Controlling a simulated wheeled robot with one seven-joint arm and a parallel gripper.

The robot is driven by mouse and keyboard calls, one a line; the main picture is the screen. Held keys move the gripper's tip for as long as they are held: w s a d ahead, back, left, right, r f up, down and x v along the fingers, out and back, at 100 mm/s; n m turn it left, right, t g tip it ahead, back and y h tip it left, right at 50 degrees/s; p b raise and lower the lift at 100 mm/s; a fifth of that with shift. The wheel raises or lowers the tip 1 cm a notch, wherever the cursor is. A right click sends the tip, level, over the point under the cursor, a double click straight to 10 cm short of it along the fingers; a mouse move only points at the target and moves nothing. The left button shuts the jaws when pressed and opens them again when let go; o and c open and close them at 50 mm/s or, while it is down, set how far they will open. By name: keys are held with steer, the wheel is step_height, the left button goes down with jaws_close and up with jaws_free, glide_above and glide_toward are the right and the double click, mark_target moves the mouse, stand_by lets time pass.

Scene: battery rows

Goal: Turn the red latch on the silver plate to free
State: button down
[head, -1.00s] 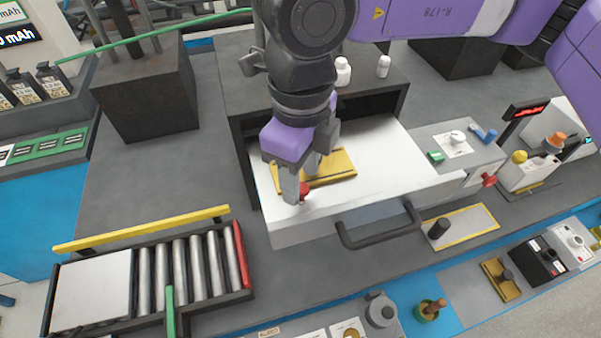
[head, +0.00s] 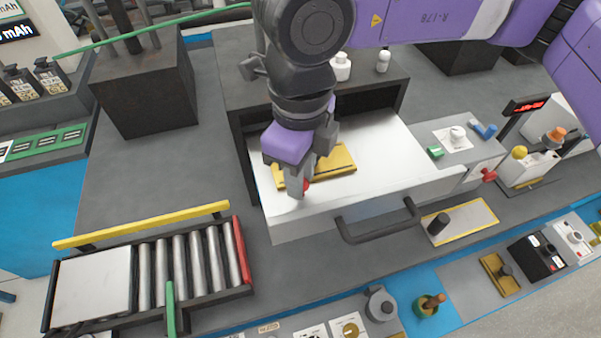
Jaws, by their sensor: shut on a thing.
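The red latch (head: 306,186) is a small red piece at the front left of the open silver drawer, beside a gold-yellow plate (head: 340,161). Only a sliver of it shows; the rest is hidden by a finger. My gripper (head: 297,190) points down into the drawer and is shut on the red latch. How the latch is turned cannot be seen clearly.
The drawer's dark handle (head: 380,226) sticks out in front. Right of it is a grey box with a second red knob (head: 488,174). A roller conveyor (head: 180,268) stands at the front left. White bottles (head: 341,67) stand behind on the housing.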

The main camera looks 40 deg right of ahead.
steer(key=shift+f+b, duration=0.15)
steer(key=shift+b, duration=0.2)
steer(key=n+b, duration=0.1)
steer(key=b, duration=0.1)
steer(key=n+b, duration=0.2)
steer(key=b, duration=0.1)
steer(key=shift+f, duration=0.25)
steer(key=n+b, duration=0.4)
steer(key=b, duration=0.2)
steer(key=shift+r, duration=0.1)
steer(key=n+b, duration=0.4)
steer(key=n, duration=0.2)
steer(key=shift+r, duration=0.15)
steer(key=n+b, duration=0.2)
steer(key=n, duration=0.2)
steer(key=shift+r+n, duration=0.15)
steer(key=shift+n, duration=0.15)
steer(key=c, duration=1.2)
jaws_free()
steer(key=shift+o, duration=0.2)
